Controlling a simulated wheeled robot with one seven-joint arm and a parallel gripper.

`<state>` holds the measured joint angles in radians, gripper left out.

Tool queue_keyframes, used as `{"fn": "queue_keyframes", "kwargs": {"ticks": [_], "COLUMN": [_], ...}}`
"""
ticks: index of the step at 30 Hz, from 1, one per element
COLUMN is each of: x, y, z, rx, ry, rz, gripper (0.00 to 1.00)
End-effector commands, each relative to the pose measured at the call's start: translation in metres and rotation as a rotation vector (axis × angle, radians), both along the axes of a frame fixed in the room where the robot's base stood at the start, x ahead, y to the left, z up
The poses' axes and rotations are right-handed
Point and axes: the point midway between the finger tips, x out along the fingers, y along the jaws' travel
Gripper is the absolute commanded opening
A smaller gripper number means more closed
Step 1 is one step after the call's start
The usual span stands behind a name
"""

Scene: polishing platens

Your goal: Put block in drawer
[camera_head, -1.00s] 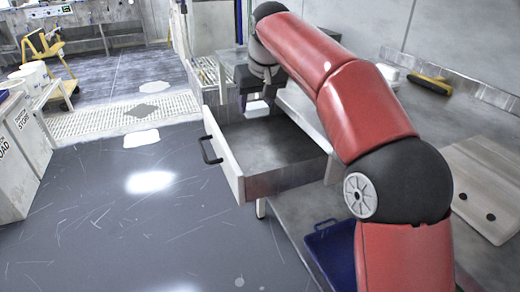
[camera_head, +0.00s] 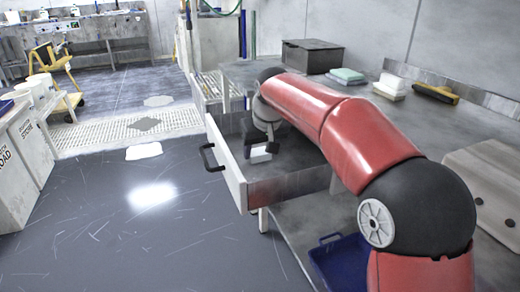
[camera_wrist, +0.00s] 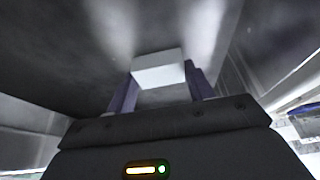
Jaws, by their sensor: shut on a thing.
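The white block (camera_wrist: 158,69) is between the two purple-grey fingers of my gripper (camera_wrist: 160,88) in the wrist view. My gripper is shut on it. In the head view the block (camera_head: 260,154) shows under my gripper (camera_head: 262,146), within the open drawer's outline. The drawer (camera_head: 232,168) is pulled out from the bench, with a black handle (camera_head: 211,157) on its white front. Grey drawer walls surround the block in the wrist view. I cannot tell whether the block touches the drawer floor.
The bench top (camera_head: 440,125) holds a dark box (camera_head: 312,56), a green sponge stack (camera_head: 346,75), white blocks (camera_head: 389,86), a yellow-black brush (camera_head: 435,93) and a board (camera_head: 495,185). A blue tray (camera_head: 342,262) lies below. Open floor is at left.

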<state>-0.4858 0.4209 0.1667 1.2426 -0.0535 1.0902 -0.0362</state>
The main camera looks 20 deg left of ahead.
Motion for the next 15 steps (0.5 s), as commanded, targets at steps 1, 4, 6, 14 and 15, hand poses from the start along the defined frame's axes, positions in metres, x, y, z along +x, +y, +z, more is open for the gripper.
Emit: {"fn": "queue_keyframes", "kwargs": {"ticks": [1, 4, 6, 14, 15], "x": [0.0, -0.0001, -0.0001, 0.0, 0.0], "y": [0.0, -0.0001, 0.0001, 0.0001, 0.0001], "z": [-0.0009, -0.0038, -0.0031, -0.003, -0.003], "rx": [0.0, -0.001, -0.001, -0.001, -0.001], "ry": [0.0, 0.001, 0.001, 0.001, 0.001], "rz": [0.0, 0.0, 0.0, 0.0, 0.0], "gripper": [0.27, 0.54, 0.63, 0.74, 0.74]}}
